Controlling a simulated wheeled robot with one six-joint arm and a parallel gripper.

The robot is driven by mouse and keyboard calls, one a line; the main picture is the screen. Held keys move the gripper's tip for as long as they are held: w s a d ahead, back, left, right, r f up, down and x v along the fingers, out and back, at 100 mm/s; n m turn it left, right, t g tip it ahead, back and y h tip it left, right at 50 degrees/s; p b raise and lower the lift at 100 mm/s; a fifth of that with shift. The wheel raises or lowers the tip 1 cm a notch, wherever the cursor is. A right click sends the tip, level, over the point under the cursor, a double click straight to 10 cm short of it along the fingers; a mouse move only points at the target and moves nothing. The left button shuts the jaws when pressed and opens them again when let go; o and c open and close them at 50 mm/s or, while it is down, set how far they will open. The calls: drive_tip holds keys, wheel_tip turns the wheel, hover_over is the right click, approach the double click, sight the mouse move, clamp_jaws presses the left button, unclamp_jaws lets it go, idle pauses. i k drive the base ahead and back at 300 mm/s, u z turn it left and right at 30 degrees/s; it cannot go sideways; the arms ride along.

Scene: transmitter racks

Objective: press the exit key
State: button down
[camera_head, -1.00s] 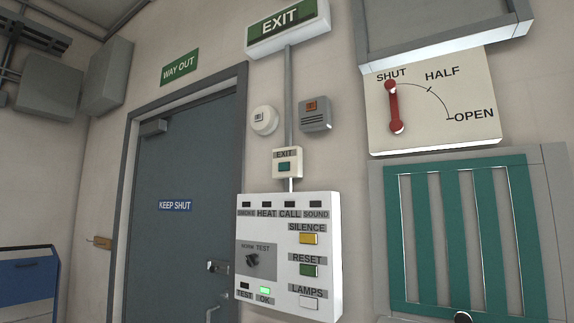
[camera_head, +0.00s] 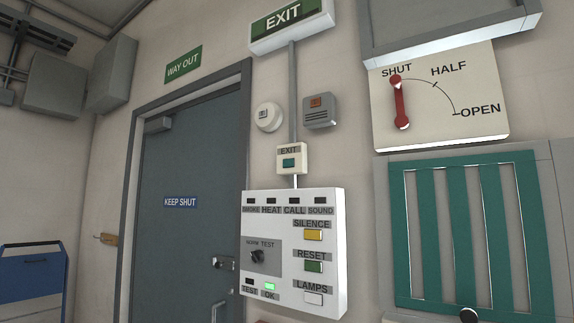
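The exit key (camera_head: 288,163) is a small green button on a cream box (camera_head: 291,171) labelled EXIT. The box is on the wall to the right of the grey door (camera_head: 188,200), on a vertical conduit below the lit-style green EXIT sign (camera_head: 291,19). Nothing covers the key. The door is closed and carries a blue KEEP SHUT plate (camera_head: 180,202). My gripper is not in view.
Just below the box is a white alarm panel (camera_head: 325,250) with SILENCE, RESET and LAMPS keys and a lit green OK lamp. A red lever (camera_head: 402,103) points at SHUT, above a green louvre (camera_head: 477,235). A blue cart (camera_head: 32,275) stands at lower left.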

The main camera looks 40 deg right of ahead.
sight(288, 163)
drive_tip(key=u, duration=0.6)
drive_tip(key=k, duration=1.35)
drive_tip(key=u, duration=0.5)
drive_tip(key=i, duration=2.05)
drive_tip(key=z, duration=1.6)
drive_tip(key=i, duration=0.95)
drive_tip(key=z, duration=1.1)
